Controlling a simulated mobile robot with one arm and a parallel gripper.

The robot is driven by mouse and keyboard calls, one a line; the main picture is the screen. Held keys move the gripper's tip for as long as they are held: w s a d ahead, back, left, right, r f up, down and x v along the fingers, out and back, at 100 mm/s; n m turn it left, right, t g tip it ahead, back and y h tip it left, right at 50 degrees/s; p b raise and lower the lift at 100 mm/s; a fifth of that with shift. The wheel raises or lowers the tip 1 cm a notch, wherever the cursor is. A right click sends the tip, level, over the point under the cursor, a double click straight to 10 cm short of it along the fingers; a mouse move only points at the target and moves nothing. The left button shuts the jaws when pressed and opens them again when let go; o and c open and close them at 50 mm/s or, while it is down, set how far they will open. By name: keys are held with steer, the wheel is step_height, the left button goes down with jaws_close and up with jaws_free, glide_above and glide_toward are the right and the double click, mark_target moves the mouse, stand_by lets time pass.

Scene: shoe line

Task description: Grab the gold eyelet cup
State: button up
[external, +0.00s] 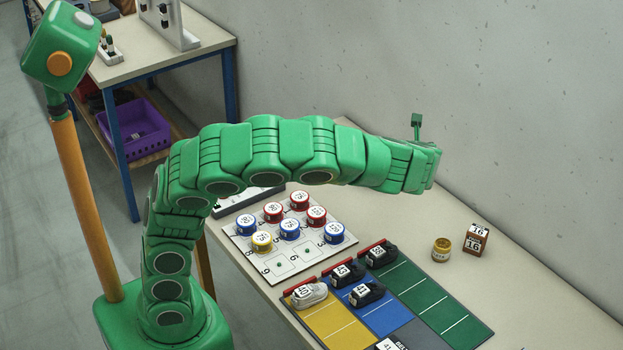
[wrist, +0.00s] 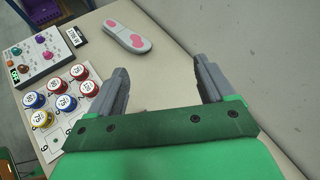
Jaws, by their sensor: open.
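The gold eyelet cup (external: 441,250) stands upright on the table in the external view, to the right of the dark shoes and beside a small brown box. It is a small round gold pot with a pale label on its side. It does not show in the wrist view. My gripper (wrist: 160,68) is open and empty in the wrist view, its two grey fingers wide apart above the table. In the external view my arm is stretched out to the right, its end high above the table and behind the cup; the fingers are hidden there.
The brown box (external: 476,238) marked 16 stands close to the cup's right. A numbered board (external: 290,262) holds several red, blue and yellow-lidded pots. A coloured mat (external: 422,290) carries several shoes. The wrist view shows a knobbed panel (wrist: 45,57) and a pink-patched insole (wrist: 127,37).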

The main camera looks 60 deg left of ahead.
steer(key=w+d+f+m+t+h, duration=0.1)
steer(key=w+d+f+m, duration=0.15)
steer(key=d, duration=0.35)
steer(key=w+d+f+m+t, duration=0.1)
steer(key=w+d+m+t, duration=0.15)
steer(key=d, duration=0.25)
glide_toward(442, 247)
steer(key=shift+g, duration=0.45)
steer(key=x, duration=0.5)
steer(key=shift+w+f, duration=0.1)
steer(key=shift+f, duration=0.3)
steer(key=shift+w+a+f, duration=0.1)
steer(key=shift+w+f, duration=0.05)
steer(key=shift+f, duration=0.15)
steer(key=shift+x, duration=3.75)
steer(key=shift+w+r, duration=0.15)
steer(key=c, duration=1.1)
steer(key=shift+c, duration=0.2)
